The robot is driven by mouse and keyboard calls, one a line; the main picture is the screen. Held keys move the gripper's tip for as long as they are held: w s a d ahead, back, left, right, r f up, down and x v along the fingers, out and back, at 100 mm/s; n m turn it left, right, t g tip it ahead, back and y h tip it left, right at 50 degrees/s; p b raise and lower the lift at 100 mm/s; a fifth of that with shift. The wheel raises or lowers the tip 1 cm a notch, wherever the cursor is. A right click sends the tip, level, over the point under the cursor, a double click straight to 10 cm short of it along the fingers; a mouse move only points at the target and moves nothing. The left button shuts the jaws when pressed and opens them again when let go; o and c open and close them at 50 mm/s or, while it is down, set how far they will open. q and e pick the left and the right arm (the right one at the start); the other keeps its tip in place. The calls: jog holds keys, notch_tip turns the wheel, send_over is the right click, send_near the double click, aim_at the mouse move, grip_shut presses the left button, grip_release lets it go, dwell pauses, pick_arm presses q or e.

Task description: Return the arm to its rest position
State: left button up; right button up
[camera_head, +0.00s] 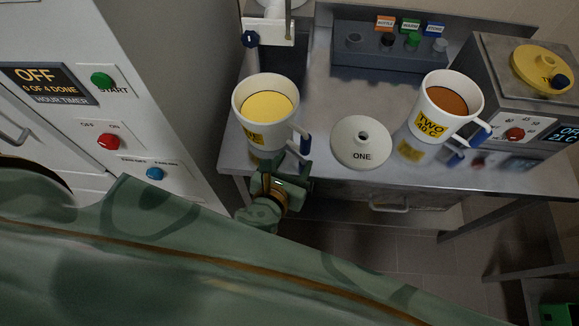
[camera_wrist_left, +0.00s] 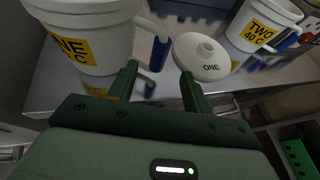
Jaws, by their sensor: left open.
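My left gripper (camera_head: 281,178) is at the front edge of the metal bench, just below a white mug with a yellow label and yellow contents (camera_head: 266,108). In the left wrist view the open fingers (camera_wrist_left: 158,82) point toward the bench, with nothing between them. The mug (camera_wrist_left: 85,40) is ahead on the left, its blue-gripped handle close to the left finger; I cannot tell whether they touch. A white lid marked ONE (camera_head: 361,143) lies flat to the right of the gripper. My right gripper is not in view.
A second white mug, labelled TWO (camera_head: 446,108), holds brown contents. A grey device (camera_head: 500,75) with a yellow lid (camera_head: 541,68) stands at right. A rack with coloured tags (camera_head: 385,68) is behind. A white cabinet (camera_head: 120,60) with buttons bounds the left. Open floor (camera_head: 400,255) lies in front.

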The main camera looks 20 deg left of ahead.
pick_arm(q)
jog(key=s+a+f+n+g, duration=0.2)
jog(key=s+f+n, duration=0.35)
jog(key=f, duration=0.25)
jog(key=s+a+f+n+g+h, duration=0.1)
jog(key=s+a+f+n+g, duration=0.2)
jog(key=f+n, duration=0.5)
jog(key=s+a+f+n+g, duration=0.1)
jog(key=s+f+n+g, duration=0.1)
jog(key=s+f+n, duration=0.55)
jog(key=s+a+f+n+g, duration=0.2)
jog(key=s+f+n, duration=0.3)
jog(key=s, duration=0.3)
jog(key=s+a+f+n+g+y, duration=0.1)
jog(key=s+a+f+n+g, duration=0.2)
jog(key=s, duration=0.6)
notch_tip(320, 180, down, 5)
jog(key=a+n, duration=0.2)
jog(key=n, duration=0.1)
jog(key=shift+s+a+n+g, duration=0.2)
jog(key=shift+s+n+g, duration=0.05)
jog(key=shift+n+g, duration=0.05)
